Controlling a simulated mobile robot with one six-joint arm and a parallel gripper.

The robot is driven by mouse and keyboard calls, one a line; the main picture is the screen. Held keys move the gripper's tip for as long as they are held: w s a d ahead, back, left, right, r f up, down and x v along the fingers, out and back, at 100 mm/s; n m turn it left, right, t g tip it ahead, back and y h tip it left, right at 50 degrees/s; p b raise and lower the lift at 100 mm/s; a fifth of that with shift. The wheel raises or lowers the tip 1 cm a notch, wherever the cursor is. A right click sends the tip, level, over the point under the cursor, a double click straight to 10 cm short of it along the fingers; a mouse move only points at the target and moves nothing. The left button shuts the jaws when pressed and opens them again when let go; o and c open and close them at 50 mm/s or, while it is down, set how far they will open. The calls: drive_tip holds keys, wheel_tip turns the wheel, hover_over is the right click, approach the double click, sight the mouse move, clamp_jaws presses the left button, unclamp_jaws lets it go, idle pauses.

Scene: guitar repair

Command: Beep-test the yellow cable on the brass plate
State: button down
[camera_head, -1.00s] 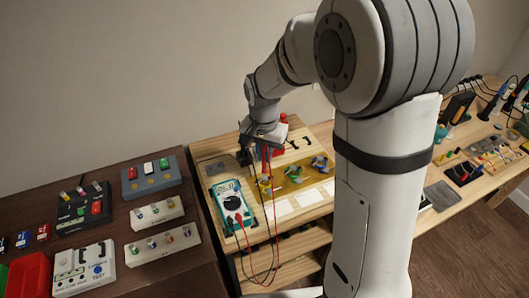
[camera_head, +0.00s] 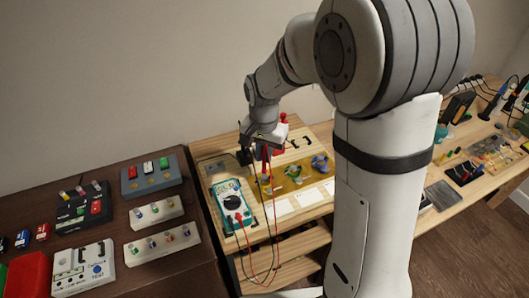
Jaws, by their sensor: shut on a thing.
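The brass plate (camera_head: 281,188) lies on the light wooden bench. Three small cable coils sit along it: the yellow cable (camera_head: 264,186) at the left, a green one (camera_head: 293,172) and a blue one (camera_head: 320,163). My gripper (camera_head: 265,155) is above the plate's left end, near the yellow cable, shut on a red test probe (camera_head: 266,166). The probe's tip is too small to tell whether it touches anything. A teal multimeter (camera_head: 233,201) with a dark dial lies left of the plate, with red leads (camera_head: 275,235) hanging over the bench front.
White cards (camera_head: 282,207) lie in front of the plate. A red object (camera_head: 284,118) stands behind my gripper. A dark table (camera_head: 205,250) at the left holds several connector blocks and testers. My arm hides part of the bench's right side.

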drive_tip(key=shift+f+b, duration=0.35)
drive_tip(key=shift+f, duration=0.1)
idle(2.2)
drive_tip(key=shift+r+p, duration=2.15)
drive_tip(key=shift+r, duration=0.95)
